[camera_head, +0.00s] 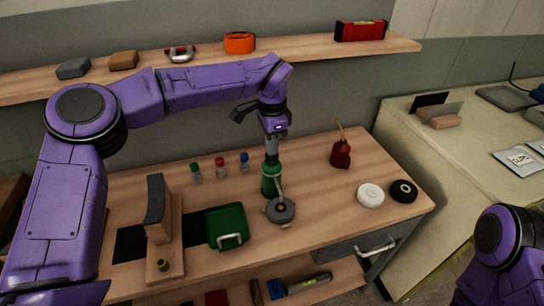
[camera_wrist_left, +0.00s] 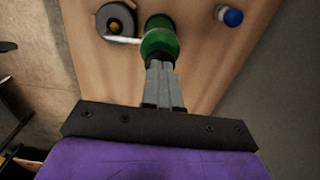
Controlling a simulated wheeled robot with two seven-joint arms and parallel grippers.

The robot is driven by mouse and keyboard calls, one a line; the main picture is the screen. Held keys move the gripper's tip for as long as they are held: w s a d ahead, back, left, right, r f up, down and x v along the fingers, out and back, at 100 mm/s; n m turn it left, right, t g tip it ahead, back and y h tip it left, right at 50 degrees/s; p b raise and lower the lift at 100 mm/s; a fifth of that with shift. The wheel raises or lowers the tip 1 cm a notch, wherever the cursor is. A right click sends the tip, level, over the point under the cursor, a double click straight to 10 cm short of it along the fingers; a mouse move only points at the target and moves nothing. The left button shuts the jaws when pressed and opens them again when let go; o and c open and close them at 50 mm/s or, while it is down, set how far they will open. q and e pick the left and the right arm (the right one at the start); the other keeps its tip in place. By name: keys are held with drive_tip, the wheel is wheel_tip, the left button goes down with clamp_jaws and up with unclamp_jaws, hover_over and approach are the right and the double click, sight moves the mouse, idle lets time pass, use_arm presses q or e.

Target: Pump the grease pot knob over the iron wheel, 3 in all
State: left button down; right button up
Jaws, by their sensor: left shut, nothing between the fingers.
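The green grease pot (camera_head: 270,182) stands upright on the wooden bench, and its pale spout (camera_head: 280,186) reaches over the grey iron wheel (camera_head: 281,211). In the left wrist view the pot (camera_wrist_left: 159,38) shows just beyond the fingers, with the wheel (camera_wrist_left: 112,30) to its left. My left gripper (camera_head: 271,158) points down over the pot, fingers shut and empty. The fingertips (camera_wrist_left: 160,63) overlap the pot's top in view; I cannot tell whether they touch it. The knob is hidden behind the fingers. My right gripper is out of view.
Small bottles with green, red and blue caps (camera_head: 244,162) stand left of the pot. A green tray (camera_head: 225,234) and a wooden stand (camera_head: 167,250) are further left. A red oil can (camera_head: 340,154), a white roll (camera_head: 370,195) and a black roll (camera_head: 403,191) are right.

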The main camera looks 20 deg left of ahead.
use_arm(q)
drive_tip(key=shift+f, duration=0.3)
drive_tip(key=shift+r, duration=0.2)
drive_tip(key=shift+r+p, duration=0.65)
drive_tip(key=shift+r, duration=0.5)
drive_tip(key=shift+f, duration=0.25)
drive_tip(key=shift+f+b, duration=1.05)
drive_tip(key=shift+b, duration=0.25)
drive_tip(key=shift+r+p, duration=0.7)
drive_tip(key=shift+r, duration=0.55)
